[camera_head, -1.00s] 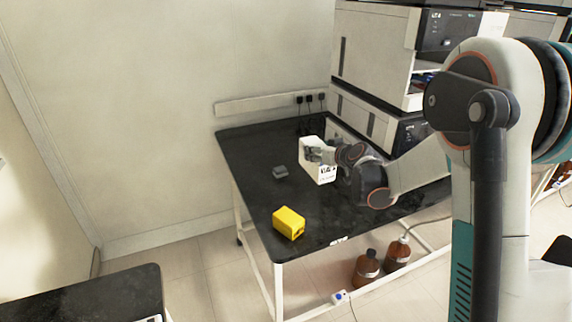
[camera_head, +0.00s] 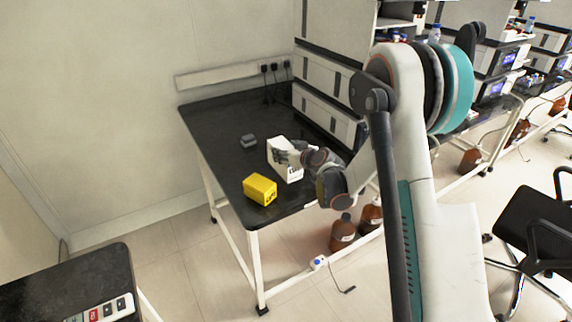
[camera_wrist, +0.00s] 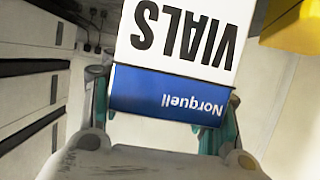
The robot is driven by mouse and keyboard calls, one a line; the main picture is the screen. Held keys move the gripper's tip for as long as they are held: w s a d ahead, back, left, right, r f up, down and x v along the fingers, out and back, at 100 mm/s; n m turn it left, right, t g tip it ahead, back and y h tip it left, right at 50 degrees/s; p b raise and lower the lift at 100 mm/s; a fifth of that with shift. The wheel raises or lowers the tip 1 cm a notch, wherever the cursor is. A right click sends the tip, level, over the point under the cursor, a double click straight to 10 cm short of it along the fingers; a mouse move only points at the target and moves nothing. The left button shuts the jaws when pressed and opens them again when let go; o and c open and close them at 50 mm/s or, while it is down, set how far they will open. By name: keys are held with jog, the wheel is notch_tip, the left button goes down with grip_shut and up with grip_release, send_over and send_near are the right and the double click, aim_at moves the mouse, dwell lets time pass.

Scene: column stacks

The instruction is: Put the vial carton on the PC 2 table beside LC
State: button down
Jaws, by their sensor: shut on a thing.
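The vial carton (camera_head: 281,160) is a white box. In the wrist view the carton (camera_wrist: 180,40) shows upside-down "VIALS" lettering and a blue "Norquell" band. My gripper (camera_head: 290,152) is shut on it; in the wrist view its fingers (camera_wrist: 168,112) flank the carton on both sides. In the head view the carton appears over the black table (camera_head: 222,110) beside the stacked instruments; whether it touches the top cannot be told. The stacked white and grey instruments (camera_head: 318,75) stand at the table's back right.
A yellow box (camera_head: 260,189) sits near the table's front edge, close to the carton. A small grey object (camera_head: 249,141) lies farther back. The table's left part is bare. Brown bottles (camera_head: 342,232) stand below; a black chair (camera_head: 520,220) is at right.

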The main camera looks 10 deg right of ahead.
notch_tip(320, 180, down, 4)
jog(key=shift+f+b, duration=0.2)
jog(key=shift+b, duration=0.65)
jog(key=shift+r, duration=0.15)
jog(key=c, duration=0.6)
grip_release()
